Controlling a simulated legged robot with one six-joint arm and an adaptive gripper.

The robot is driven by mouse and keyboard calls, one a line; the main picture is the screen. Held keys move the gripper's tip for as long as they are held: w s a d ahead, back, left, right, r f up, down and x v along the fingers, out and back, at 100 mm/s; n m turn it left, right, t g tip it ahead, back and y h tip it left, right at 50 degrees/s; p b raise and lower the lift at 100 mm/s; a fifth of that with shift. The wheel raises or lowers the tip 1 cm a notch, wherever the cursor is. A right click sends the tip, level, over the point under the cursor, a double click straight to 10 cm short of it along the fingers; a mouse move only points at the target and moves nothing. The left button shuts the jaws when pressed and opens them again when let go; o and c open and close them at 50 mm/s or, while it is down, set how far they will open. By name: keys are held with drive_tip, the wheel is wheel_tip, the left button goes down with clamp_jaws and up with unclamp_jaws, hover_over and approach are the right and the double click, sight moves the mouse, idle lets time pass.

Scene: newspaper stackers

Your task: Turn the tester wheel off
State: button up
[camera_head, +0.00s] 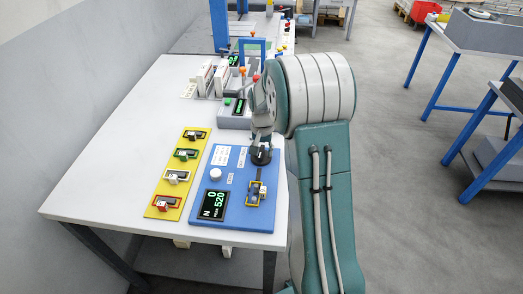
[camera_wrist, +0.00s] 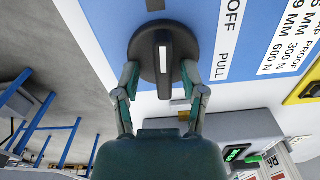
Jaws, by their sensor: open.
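The tester wheel is a round black dial with a raised bar handle that carries a white stripe. In the wrist view the wheel (camera_wrist: 147,42) is at the top centre, with its bar pointing up and down in the picture. In the head view the wheel (camera_head: 261,158) sits on the blue tester panel (camera_head: 232,187), partly covered by my gripper. The label "OFF" (camera_wrist: 233,18) is printed on the panel beside it. My gripper (camera_wrist: 160,76) is open, one finger on each side of the bar's lower end. Whether the fingers touch the bar, I cannot tell.
A dark display (camera_head: 213,204) on the panel shows "520". A white knob (camera_head: 215,174) and a small yellow-framed fixture (camera_head: 256,194) are near the wheel. A yellow board (camera_head: 177,172) with several small fixtures lies left. A grey box (camera_head: 235,118) stands behind the panel.

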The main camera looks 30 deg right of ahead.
drive_tip(key=shift+d, duration=0.1)
drive_tip(key=shift+c, duration=1.3)
drive_tip(key=shift+a, duration=0.2)
clamp_jaws()
drive_tip(key=shift+a, duration=0.25)
drive_tip(key=shift+d+n, duration=0.1)
drive_tip(key=shift+n, duration=0.5)
drive_tip(key=shift+o, duration=1.3)
unclamp_jaws()
